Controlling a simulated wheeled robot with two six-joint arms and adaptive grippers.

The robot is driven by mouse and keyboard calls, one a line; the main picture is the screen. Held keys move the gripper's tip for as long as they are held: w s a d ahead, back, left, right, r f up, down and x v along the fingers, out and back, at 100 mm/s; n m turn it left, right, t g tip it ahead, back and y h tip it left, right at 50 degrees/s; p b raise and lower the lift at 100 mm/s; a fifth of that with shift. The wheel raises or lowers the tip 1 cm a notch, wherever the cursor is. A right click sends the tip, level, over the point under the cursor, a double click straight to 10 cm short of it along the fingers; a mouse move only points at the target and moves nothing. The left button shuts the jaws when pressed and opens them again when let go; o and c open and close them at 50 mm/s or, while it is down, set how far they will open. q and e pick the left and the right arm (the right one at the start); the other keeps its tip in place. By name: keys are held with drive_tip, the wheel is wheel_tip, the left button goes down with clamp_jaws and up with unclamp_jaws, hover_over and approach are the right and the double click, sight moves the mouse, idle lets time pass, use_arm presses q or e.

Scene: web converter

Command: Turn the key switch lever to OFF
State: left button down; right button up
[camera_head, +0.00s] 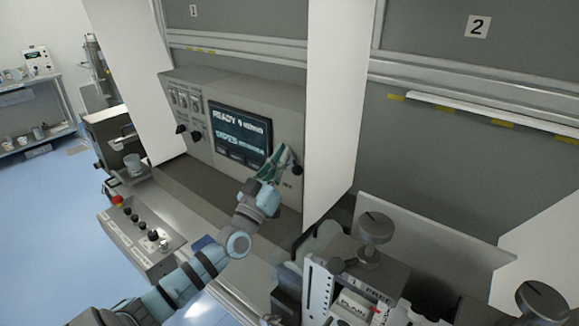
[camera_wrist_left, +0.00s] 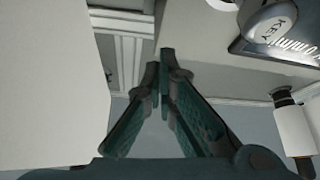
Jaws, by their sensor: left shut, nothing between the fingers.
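The control panel (camera_head: 175,110) carries a lit screen reading READY (camera_head: 240,131). A small dark lever with a round end (camera_head: 296,169), seemingly the key switch, sits low on the panel, right of the screen. In the left wrist view a grey rounded part marked KEY (camera_wrist_left: 270,24) shows at the upper right. My left gripper (camera_head: 283,152) is in front of the panel, close to the left of the lever; contact cannot be told. In the wrist view its fingers (camera_wrist_left: 166,62) are shut and empty, below and left of the KEY part. The lever's exact position is unclear. My right gripper does not show.
A white panel (camera_head: 338,90) stands just right of the lever. A button box (camera_head: 140,240) with knobs and a red button is at the lower left. Machine parts with large knobs (camera_head: 376,227) fill the lower right. Blue floor (camera_head: 45,215) lies open at far left.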

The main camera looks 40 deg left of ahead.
use_arm(q)
drive_tip(key=f+b, duration=0.1)
drive_tip(key=w+f+b, duration=0.1)
drive_tip(key=f+b, duration=0.1)
drive_tip(key=shift+w+d+f, duration=0.15)
drive_tip(key=shift+w+d, duration=0.15)
drive_tip(key=shift+w, duration=0.05)
drive_tip(key=shift+s, duration=0.1)
drive_tip(key=shift+f+m+h+b, duration=0.2)
drive_tip(key=shift+m+h+b, duration=0.25)
drive_tip(key=shift+m, duration=0.15)
